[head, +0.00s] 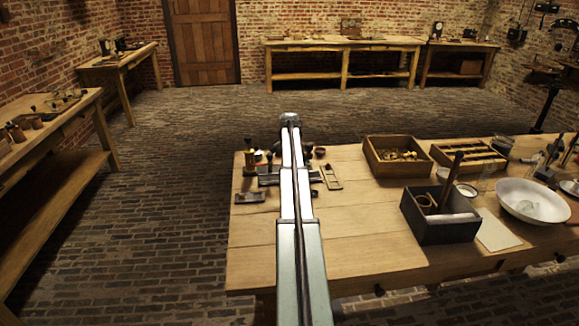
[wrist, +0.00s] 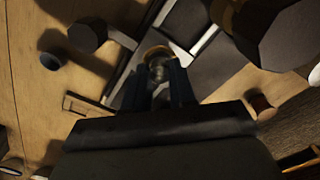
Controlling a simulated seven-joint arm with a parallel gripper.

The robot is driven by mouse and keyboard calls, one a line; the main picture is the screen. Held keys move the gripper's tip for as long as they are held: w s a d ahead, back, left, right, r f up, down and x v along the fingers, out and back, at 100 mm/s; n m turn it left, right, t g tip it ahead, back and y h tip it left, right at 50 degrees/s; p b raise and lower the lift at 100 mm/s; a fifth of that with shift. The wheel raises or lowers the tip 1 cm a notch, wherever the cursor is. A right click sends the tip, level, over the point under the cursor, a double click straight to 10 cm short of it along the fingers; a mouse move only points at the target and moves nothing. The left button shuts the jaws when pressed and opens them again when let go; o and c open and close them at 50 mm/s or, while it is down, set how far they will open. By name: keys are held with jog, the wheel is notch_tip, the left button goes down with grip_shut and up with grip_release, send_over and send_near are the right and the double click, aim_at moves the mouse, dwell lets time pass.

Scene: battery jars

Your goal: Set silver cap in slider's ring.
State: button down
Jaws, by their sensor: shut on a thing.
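My gripper (wrist: 159,80) points down in the wrist view, its two dark fingers closed on a small round silver cap (wrist: 158,70). A brass-coloured rim shows just beyond the cap; I cannot tell whether it is the slider's ring or whether the cap touches it. Dark bars with pale metal rails (wrist: 190,42) lie under and beside the fingertips and look like the slider's apparatus. In the head view my arm covers the gripper and the cap. Part of a dark block (head: 268,176) of the apparatus shows left of the arm.
A brass post (head: 250,168) and a grey plate (head: 250,197) stand left of my arm, a small wooden frame (head: 331,178) right of it. A dark box (head: 440,232), a wooden box (head: 398,168) and a white bowl (head: 533,212) stand farther right. The near left tabletop is clear.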

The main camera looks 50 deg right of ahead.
jog(key=shift+f, duration=0.35)
jog(key=c, duration=1.2)
grip_release()
notch_tip(320, 180, up, 11)
dwell(0.3)
jog(key=shift+w, duration=0.1)
dwell(0.5)
